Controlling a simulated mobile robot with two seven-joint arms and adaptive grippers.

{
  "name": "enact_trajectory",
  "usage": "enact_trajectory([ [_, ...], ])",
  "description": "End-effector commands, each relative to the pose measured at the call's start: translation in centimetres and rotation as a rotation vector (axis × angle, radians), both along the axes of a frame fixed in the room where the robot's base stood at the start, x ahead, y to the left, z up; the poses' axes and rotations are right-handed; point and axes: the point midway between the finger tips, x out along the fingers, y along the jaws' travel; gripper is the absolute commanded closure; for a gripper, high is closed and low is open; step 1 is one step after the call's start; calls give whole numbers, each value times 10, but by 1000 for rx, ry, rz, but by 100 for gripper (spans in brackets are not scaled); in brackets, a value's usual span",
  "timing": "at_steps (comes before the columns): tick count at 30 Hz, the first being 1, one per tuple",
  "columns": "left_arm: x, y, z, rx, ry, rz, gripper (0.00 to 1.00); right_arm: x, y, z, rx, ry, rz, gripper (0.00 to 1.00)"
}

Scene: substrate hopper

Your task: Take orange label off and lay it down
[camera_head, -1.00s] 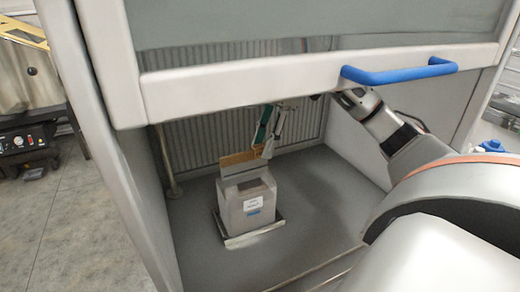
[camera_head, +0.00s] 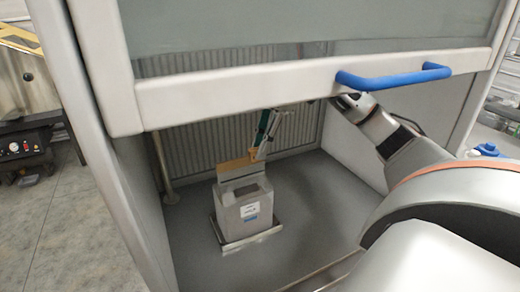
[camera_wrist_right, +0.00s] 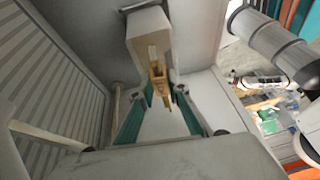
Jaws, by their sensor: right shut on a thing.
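The orange label (camera_head: 235,163) is a flat strip along the top of the plate at the back of the grey hopper (camera_head: 242,212). It also shows as an orange-tan piece in the right wrist view (camera_wrist_right: 157,72). My right gripper (camera_head: 256,154), with teal fingers, reaches in from above and behind the hopper. In the right wrist view its fingertips (camera_wrist_right: 162,92) are shut on the orange label's near end. The label is still against the hopper's back plate. My left gripper is in neither view.
The hopper stands on a flat metal plate (camera_head: 232,243) inside a cabinet. A raised sash with a blue handle (camera_head: 392,78) crosses above my right arm. The cabinet floor (camera_head: 315,205) is clear to the hopper's right. A thin post (camera_head: 163,165) stands at left.

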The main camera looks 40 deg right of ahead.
Motion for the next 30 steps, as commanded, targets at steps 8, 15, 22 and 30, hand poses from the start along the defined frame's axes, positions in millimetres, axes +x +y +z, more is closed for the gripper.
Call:
enact_trajectory([
  [8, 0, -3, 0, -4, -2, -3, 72, 1, -1, 26, -2, -4, -2, 93],
  [15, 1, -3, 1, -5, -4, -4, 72, -5, -47, 30, -3, 0, -9, 93],
  [22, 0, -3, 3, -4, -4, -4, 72, -12, -107, 31, -1, 0, -9, 93],
  [30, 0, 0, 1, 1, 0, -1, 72, -18, -160, 30, 0, -2, -5, 93],
])
